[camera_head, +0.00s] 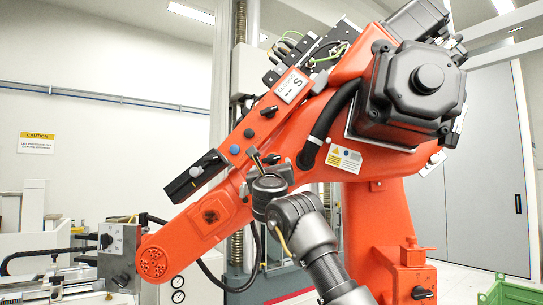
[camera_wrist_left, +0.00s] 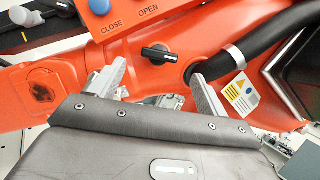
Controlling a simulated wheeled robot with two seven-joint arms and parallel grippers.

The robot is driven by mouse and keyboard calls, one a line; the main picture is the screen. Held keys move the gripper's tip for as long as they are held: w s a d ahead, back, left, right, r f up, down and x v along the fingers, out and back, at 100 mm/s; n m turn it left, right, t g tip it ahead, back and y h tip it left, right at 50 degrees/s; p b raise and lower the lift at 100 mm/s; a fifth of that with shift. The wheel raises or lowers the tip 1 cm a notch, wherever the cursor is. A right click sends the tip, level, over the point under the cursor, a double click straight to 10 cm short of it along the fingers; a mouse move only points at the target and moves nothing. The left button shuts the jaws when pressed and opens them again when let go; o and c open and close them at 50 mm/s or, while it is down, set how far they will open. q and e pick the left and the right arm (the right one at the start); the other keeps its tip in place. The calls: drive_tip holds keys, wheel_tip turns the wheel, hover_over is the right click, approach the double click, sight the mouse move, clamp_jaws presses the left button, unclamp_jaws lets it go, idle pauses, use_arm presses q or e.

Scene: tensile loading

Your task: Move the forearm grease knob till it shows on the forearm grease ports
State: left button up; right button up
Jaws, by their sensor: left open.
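A black knob (camera_wrist_left: 160,53) with a pale mark on its left end sits on the orange forearm (camera_head: 205,213), below the printed words CLOSE and OPEN. I take it for the forearm grease knob; its bar lies nearly level in the left wrist view. In the head view a dark knob (camera_head: 272,158) shows beside my gripper, partly crowded by it. My left gripper (camera_head: 262,164) is open, with its fingers (camera_wrist_left: 157,78) on either side below the knob and apart from it. Which marks are the grease ports I cannot tell. My right gripper does not show.
A blue button (camera_wrist_left: 99,5) is above the knob. A black hose (camera_wrist_left: 245,48) and a yellow warning label (camera_wrist_left: 240,95) are to its right. In the head view, a black motor housing (camera_head: 420,85) stands at upper right and a green crate (camera_head: 508,293) at lower right.

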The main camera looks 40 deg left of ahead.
sight(271, 160)
use_arm(q)
drive_tip(key=p+x, duration=0.5)
drive_tip(key=x, duration=0.3)
drive_tip(key=shift+w+a, duration=0.15)
drive_tip(key=shift+w, duration=0.1)
drive_tip(key=shift+r, duration=0.1)
drive_tip(key=shift+c, duration=0.2)
drive_tip(key=c, duration=0.9)
drive_tip(key=shift+c, duration=0.2)
